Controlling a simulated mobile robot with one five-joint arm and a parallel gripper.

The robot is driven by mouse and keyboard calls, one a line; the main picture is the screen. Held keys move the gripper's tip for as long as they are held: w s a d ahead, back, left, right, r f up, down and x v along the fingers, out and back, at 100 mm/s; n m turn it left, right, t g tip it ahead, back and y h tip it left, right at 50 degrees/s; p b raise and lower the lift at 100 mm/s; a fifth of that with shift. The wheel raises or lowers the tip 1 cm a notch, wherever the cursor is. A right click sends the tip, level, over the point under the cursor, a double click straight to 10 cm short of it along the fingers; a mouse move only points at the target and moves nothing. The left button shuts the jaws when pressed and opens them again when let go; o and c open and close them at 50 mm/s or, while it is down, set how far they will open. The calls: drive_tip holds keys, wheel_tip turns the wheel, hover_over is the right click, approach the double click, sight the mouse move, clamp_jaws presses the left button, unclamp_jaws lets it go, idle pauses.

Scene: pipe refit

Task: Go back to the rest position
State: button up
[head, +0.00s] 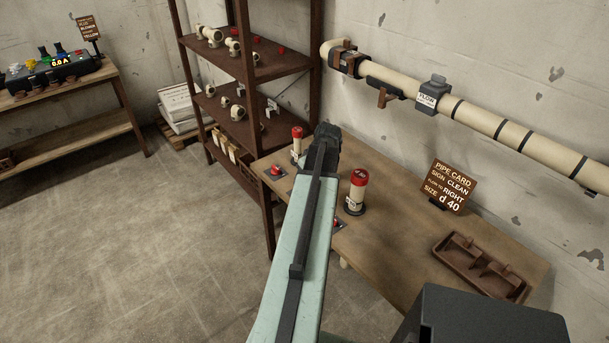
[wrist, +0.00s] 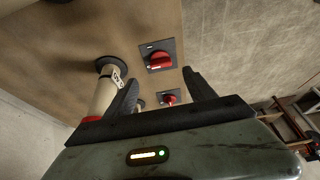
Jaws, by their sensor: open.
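My arm reaches out over the workbench (head: 400,250) in the head view, with its dark wrist end above the bench's far left part. The fingers are mostly hidden there. In the wrist view my gripper (wrist: 162,92) is open, its two dark fingers apart with nothing held between them. A red knob on a dark plate (wrist: 160,60) shows beyond the fingers, and another red knob (wrist: 170,98) shows between them. A cream cylinder with a red cap (wrist: 103,97) stands close beside the left finger; I cannot tell whether they touch.
Red-capped cylinders stand right (head: 357,190) and left (head: 297,143) of my arm. A pipe card (head: 449,187) and brown tray (head: 507,282) are to the right. A shelf rack (head: 245,100) stands behind, and a pipe (head: 500,128) runs along the wall. Open floor (head: 130,240) lies left.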

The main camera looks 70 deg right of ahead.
drive_tip(key=shift+w+f, duration=0.1)
drive_tip(key=shift+w, duration=0.05)
drive_tip(key=w+a+n+y, duration=0.1)
drive_tip(key=w+a+n, duration=0.1)
drive_tip(key=w+a, duration=0.6)
drive_tip(key=w+a+n, duration=0.2)
drive_tip(key=w+a, duration=0.3)
drive_tip(key=w, duration=0.7)
drive_tip(key=w+a+n+y, duration=0.1)
drive_tip(key=w+a+n, duration=0.1)
drive_tip(key=w+a, duration=0.6)
drive_tip(key=w+a+n+y+p, duration=0.15)
drive_tip(key=w+a, duration=0.35)
drive_tip(key=a, duration=0.5)
drive_tip(key=w+a+n+g, duration=0.15)
drive_tip(key=w+a, duration=0.25)
drive_tip(key=a, duration=0.7)
drive_tip(key=w+a+n, duration=0.2)
drive_tip(key=w+a, duration=0.3)
drive_tip(key=a, duration=0.5)
drive_tip(key=s+a+m+g+h, duration=0.1)
drive_tip(key=s+a+m, duration=0.3)
drive_tip(key=a, duration=0.9)
drive_tip(key=s+g, duration=0.1)
drive_tip(key=s, duration=0.2)
drive_tip(key=shift+r+m+p, duration=0.25)
drive_tip(key=shift+m+p, duration=0.05)
